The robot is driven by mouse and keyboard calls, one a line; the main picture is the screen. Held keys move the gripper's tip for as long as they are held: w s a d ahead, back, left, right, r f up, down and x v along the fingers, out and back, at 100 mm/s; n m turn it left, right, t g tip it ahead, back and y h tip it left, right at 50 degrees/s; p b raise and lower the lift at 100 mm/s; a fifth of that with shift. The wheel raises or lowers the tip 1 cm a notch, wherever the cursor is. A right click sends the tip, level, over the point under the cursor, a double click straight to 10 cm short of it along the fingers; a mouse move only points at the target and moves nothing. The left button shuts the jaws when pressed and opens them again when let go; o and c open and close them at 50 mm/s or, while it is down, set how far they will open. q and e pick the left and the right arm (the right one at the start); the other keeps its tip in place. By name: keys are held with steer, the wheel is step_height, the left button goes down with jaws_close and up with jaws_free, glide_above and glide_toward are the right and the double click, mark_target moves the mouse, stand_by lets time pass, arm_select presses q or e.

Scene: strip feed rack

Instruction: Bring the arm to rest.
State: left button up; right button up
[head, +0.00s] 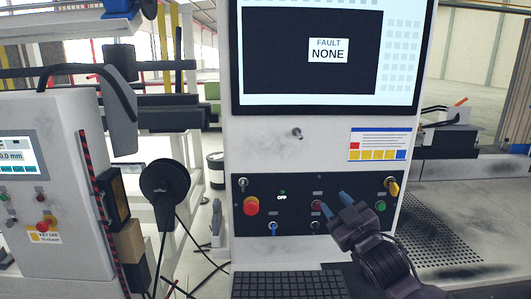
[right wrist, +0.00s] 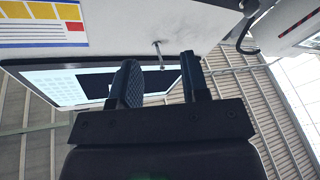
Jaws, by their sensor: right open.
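My right gripper (head: 333,204) is in front of the black control panel (head: 298,232) of the light grey cabinet, its blue-tipped fingers apart and nothing between them. It is just right of a red button on the panel. In the right wrist view the two fingers (right wrist: 161,84) are spread and empty, pointing up toward the cabinet face and the underside of the screen. My left gripper does not show in the head view.
The screen (head: 318,50) reads FAULT NONE. The panel carries a large red button (head: 251,206), a yellow-handled switch (head: 392,187) and a green button (head: 381,206). A black keyboard (head: 285,284) lies below. A metal peg (head: 297,133) sticks out above. A second machine (head: 50,170) stands left.

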steer(key=s+d+f+m+g+h, duration=0.2)
steer(key=s+d+f+m, duration=0.1)
steer(key=s+f, duration=0.7)
steer(key=s+d+f+m+g+h, duration=0.2)
steer(key=s+d+f, duration=0.2)
steer(key=s+f, duration=0.7)
steer(key=s+d+f+m+g+h, duration=0.3)
steer(key=s+f, duration=0.7)
steer(key=f, duration=0.4)
steer(key=shift+s+d+f+m, duration=0.15)
steer(key=shift+s+d+m, duration=0.15)
steer(key=shift+d, duration=0.35)
steer(key=shift+c, duration=0.2)
